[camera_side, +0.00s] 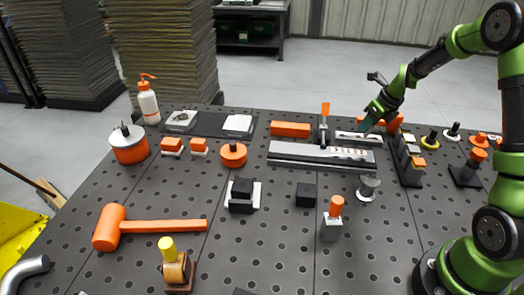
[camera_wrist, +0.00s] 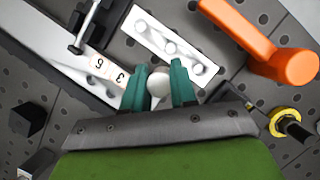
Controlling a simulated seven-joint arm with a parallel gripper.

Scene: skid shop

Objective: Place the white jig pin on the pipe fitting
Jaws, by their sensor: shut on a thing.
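My gripper (camera_side: 372,118) is at the back right of the bench, low over the white strip. In the wrist view its teal fingers (camera_wrist: 160,86) are shut on the white jig pin (camera_wrist: 158,84), whose rounded white head shows between them. The pin's lower end is hidden, so I cannot tell whether it touches anything below. A grey metal piece on a round pale flange, seemingly the pipe fitting (camera_side: 367,188), stands upright nearer the front, well apart from my gripper. It does not clearly show in the wrist view.
The white strip (camera_wrist: 152,38) has round knobs or holes. A long steel block with numbers (camera_side: 320,155) lies in front of it. An orange tool (camera_wrist: 240,32) and a yellow-ringed piece (camera_wrist: 285,122) are to the right. A black cube (camera_side: 306,195) stands left of the fitting.

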